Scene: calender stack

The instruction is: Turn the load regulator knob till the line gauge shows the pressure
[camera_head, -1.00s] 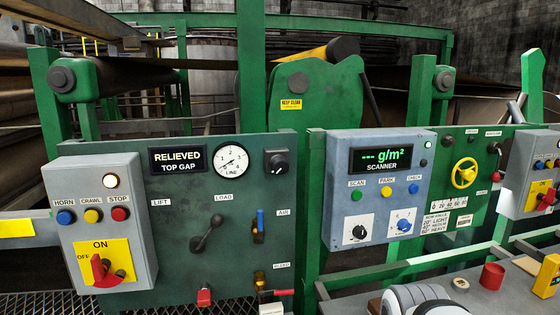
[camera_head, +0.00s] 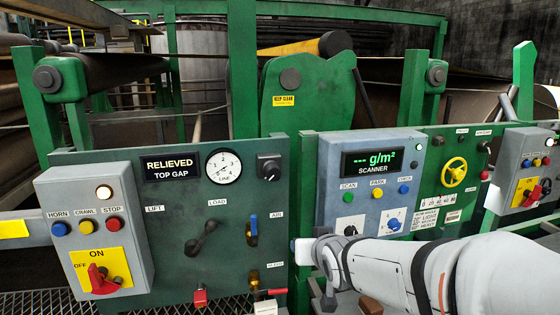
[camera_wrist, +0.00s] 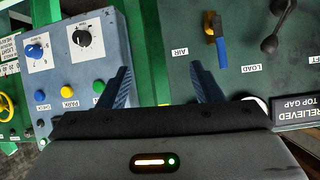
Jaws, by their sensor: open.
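The line gauge (camera_head: 224,166) is a round white dial on the green panel, its thin needle pointing to the lower left, at the low end. A black knob (camera_head: 270,168) on a dark square plate sits just right of it; I take it as the load regulator. My gripper shows in the wrist view (camera_wrist: 165,85) with two blue-black fingers spread apart and nothing between them. It faces the green panel beside the AIR label. In the head view my arm hides most of the gripper, below and right of the knob.
The black LOAD lever (camera_head: 205,238) and blue-handled AIR valve (camera_head: 252,230) stick out below the gauge and knob. The display (camera_head: 171,166) reads RELIEVED TOP GAP. The scanner box (camera_head: 372,170) stands out to the right. A button box (camera_head: 95,235) is at left.

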